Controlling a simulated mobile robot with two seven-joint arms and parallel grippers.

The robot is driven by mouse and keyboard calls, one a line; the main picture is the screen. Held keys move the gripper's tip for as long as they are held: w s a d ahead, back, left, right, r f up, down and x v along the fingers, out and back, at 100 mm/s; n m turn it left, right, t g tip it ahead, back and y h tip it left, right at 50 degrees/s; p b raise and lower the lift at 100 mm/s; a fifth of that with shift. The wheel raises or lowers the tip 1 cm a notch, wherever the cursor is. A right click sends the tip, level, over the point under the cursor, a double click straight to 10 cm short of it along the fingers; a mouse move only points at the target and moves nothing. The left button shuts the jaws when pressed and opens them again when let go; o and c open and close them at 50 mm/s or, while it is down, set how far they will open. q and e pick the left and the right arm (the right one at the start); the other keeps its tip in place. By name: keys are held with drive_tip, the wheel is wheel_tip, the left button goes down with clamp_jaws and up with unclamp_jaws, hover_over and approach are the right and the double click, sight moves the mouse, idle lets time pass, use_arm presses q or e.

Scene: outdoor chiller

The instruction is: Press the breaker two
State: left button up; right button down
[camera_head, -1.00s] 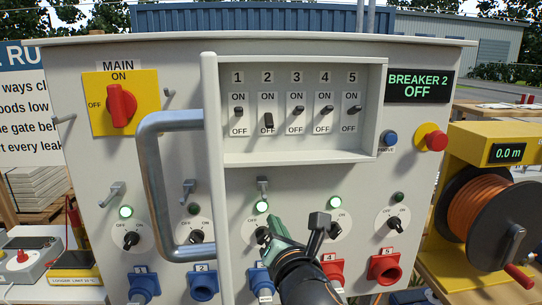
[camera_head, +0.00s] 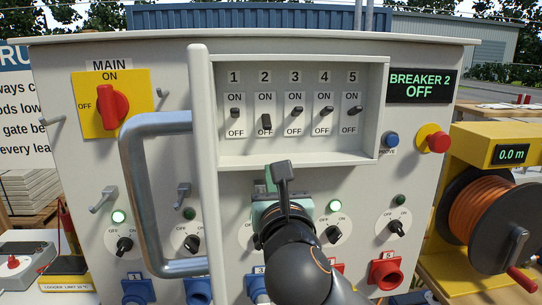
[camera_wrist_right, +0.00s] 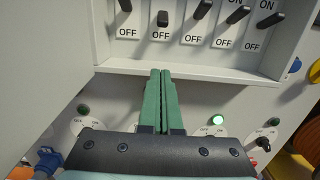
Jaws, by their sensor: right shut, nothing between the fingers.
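The breaker two switch (camera_head: 266,121) is a small dark toggle under the number 2 in the recessed breaker box. Its lever sits low, by OFF, lower than its neighbours; it also shows in the right wrist view (camera_wrist_right: 163,18). The display (camera_head: 420,86) reads "BREAKER 2 OFF". My right gripper (camera_head: 270,186) is just below the box's lower lip, partly hidden by its own wrist. In the right wrist view its green fingers (camera_wrist_right: 160,73) are together and empty, pointing up at the lip, below breaker two and apart from it. My left gripper is not in view.
An open door edge (camera_head: 207,150) with a large grey handle (camera_head: 135,190) stands left of the box. Breaker switches 1 (camera_head: 235,112) and 3 (camera_head: 297,111) flank switch 2. A red stop button (camera_head: 438,142) and cable reel (camera_head: 485,220) are at the right. Rotary knobs sit below.

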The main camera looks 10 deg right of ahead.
sight(266, 146)
drive_tip(key=w, duration=0.3)
drive_tip(key=w+p, duration=0.1)
drive_tip(key=w, duration=0.2)
drive_tip(key=w+r, duration=0.1)
drive_tip(key=w, duration=0.2)
drive_tip(key=r+p, duration=0.1)
drive_tip(key=s+r, duration=0.1)
drive_tip(key=r, duration=0.1)
drive_tip(key=shift+s+p, duration=0.15)
drive_tip(key=shift+p, duration=0.25)
drive_tip(key=shift+s+r, duration=0.15)
drive_tip(key=shift+r, duration=0.05)
